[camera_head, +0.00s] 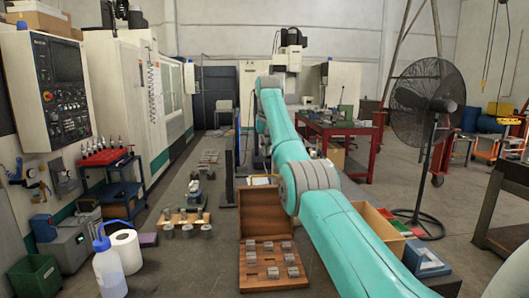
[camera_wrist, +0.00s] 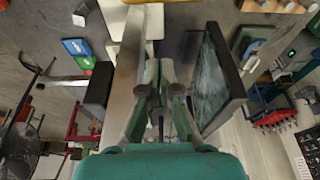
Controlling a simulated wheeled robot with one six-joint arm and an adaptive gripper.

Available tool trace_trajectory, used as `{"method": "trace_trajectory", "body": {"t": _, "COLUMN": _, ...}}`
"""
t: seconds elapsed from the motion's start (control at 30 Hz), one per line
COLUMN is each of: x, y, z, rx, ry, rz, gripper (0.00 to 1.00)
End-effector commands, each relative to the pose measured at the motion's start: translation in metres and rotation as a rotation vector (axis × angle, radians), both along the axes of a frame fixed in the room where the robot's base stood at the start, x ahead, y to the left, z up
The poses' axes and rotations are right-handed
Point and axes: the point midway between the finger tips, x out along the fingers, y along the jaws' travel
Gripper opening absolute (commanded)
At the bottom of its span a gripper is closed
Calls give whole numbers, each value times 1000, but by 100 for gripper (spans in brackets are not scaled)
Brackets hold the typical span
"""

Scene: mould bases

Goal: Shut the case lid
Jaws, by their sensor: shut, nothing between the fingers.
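The wooden case (camera_head: 243,272) stands open on the surface in front of me in the head view. Its brown lid (camera_head: 262,210) stands up at the back edge of the base, inner face towards me. Several small grey metal blocks (camera_head: 270,271) sit in the base. My arm crosses to the right of the case, and its far end is beyond and above the lid. My gripper is hidden or too small to make out in the head view. In the wrist view my gripper (camera_wrist: 164,92) is shut and empty. I cannot clearly identify the case in that view.
A wooden board with metal cylinders (camera_head: 187,230) lies left of the case. A squeeze bottle (camera_head: 109,270) and white roll (camera_head: 126,250) stand further left. An open carton (camera_head: 372,229) is right, partly behind my arm. A fan (camera_head: 427,95) stands behind it.

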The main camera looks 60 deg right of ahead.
Motion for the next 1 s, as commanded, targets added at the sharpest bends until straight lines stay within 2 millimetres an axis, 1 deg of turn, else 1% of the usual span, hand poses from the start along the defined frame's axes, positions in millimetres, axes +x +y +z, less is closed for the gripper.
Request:
{"method": "trace_trajectory", "body": {"t": 0.03, "x": 1, "y": -2, "z": -11, "rx": 2, "ry": 2, "rz": 0, "gripper": 0}}
{"method": "trace_trajectory", "body": {"t": 0.1, "x": 4, "y": -5, "z": -23, "rx": 2, "ry": 2, "rz": 0, "gripper": 0}}
{"method": "trace_trajectory", "body": {"t": 0.3, "x": 10, "y": -12, "z": -55, "rx": 2, "ry": 1, "rz": 0, "gripper": 0}}
{"method": "trace_trajectory", "body": {"t": 0.47, "x": 14, "y": -16, "z": -78, "rx": 2, "ry": 1, "rz": 0, "gripper": 0}}
{"method": "trace_trajectory", "body": {"t": 0.67, "x": 9, "y": -10, "z": -76, "rx": -2, "ry": -1, "rz": 0, "gripper": 0}}
{"method": "trace_trajectory", "body": {"t": 1.0, "x": -5, "y": 6, "z": -75, "rx": -1, "ry": -1, "rz": 0, "gripper": 0}}
